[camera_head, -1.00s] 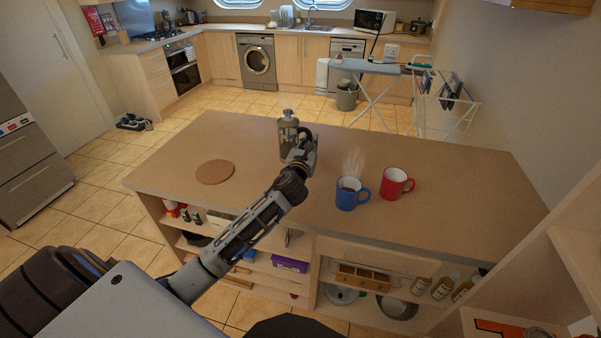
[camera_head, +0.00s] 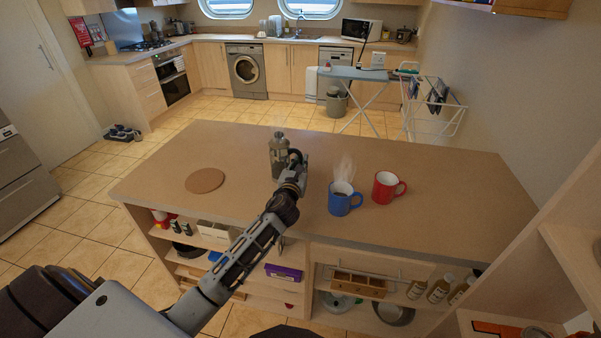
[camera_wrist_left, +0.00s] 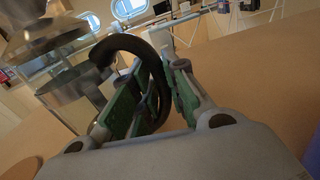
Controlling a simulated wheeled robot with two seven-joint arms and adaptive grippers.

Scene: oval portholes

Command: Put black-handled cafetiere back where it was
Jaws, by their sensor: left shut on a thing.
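The black-handled cafetiere (camera_head: 279,155), a glass and metal pot, is upright at the island's far middle. I cannot tell whether its base touches the worktop. It also shows tilted in the left wrist view (camera_wrist_left: 62,75), where its curved black handle (camera_wrist_left: 150,62) passes between the green-padded fingers. My left gripper (camera_head: 295,168) is at the cafetiere's right side, shut on that handle. It also shows in the left wrist view (camera_wrist_left: 158,95). A round brown cork mat (camera_head: 205,180) lies bare on the worktop to the left. My right gripper is not in view.
A steaming blue mug (camera_head: 344,198) and a red mug (camera_head: 387,186) stand on the island worktop (camera_head: 440,190) to the right of the gripper. The worktop between cafetiere and mat is clear. Open shelves (camera_head: 250,258) lie under the front edge.

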